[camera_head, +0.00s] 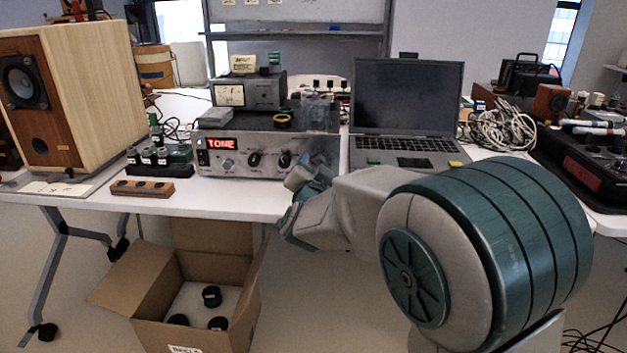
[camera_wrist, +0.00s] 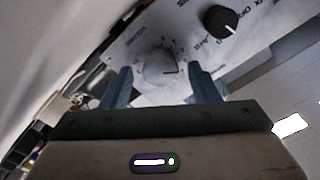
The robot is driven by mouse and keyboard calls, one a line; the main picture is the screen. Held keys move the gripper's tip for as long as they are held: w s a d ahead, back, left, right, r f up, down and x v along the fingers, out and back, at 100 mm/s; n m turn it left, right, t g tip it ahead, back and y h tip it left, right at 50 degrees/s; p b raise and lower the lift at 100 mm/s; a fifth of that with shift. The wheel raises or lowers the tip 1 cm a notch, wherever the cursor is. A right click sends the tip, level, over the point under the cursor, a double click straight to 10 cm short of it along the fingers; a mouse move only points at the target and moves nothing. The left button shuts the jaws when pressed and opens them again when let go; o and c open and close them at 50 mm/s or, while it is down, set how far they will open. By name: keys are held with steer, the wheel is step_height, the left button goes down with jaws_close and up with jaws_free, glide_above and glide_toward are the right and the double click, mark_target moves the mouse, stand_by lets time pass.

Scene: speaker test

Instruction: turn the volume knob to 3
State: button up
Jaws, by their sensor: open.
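The amplifier (camera_head: 240,142) stands on the table with a red display reading TONE and knobs along its front. In the wrist view, a round silver knob (camera_wrist: 158,70) with a printed scale around it sits between my two finger tips. A dark pointer mark on it points right in that view; the scale numbers are too small to read surely. My gripper (camera_wrist: 160,76) is open, a finger on each side of this knob; contact cannot be told. In the head view, my gripper (camera_head: 303,190) is at the amplifier's right end and hides part of its front.
A black knob (camera_wrist: 221,21) is near the silver one. A laptop (camera_head: 405,100) stands right of the amplifier, a wooden speaker (camera_head: 95,90) at far left. A small wooden block (camera_head: 142,188) lies at the table's front edge. An open cardboard box (camera_head: 150,284) is on the floor.

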steer(key=s+p, duration=0.2)
steer(key=s, duration=1.1)
steer(key=shift+s+a+p, duration=0.15)
steer(key=shift+a+p, duration=0.1)
steer(key=shift+p, duration=0.15)
steer(key=s+d+r+n+g+y+p, duration=0.1)
steer(key=d+r+n+g+y+p, duration=0.15)
steer(key=r+p, duration=0.4)
steer(key=s+d+r+n+g+y+p, duration=0.1)
steer(key=r+n+g+y+p, duration=0.15)
steer(key=r+p, duration=0.4)
steer(key=s+d+r+g+h+p, duration=0.1)
steer(key=s+d+r+g+p, duration=0.1)
steer(key=s+d+p, duration=0.3)
steer(key=s+d+r+n+g+h+p, duration=0.1)
steer(key=s+d+r+g+h+p, duration=0.1)
steer(key=s+d+r+g+p, duration=0.1)
steer(key=s+d+r+n+g+h+p, duration=0.1)
steer(key=s+d+r+g+p, duration=0.2)
steer(key=s+d+g+p, duration=0.2)
steer(key=s+d+p, duration=0.2)
steer(key=s+p, duration=0.2)
steer(key=p, duration=0.1)
steer(key=shift+s+d+r, duration=0.2)
steer(key=shift+s+r, duration=0.05)
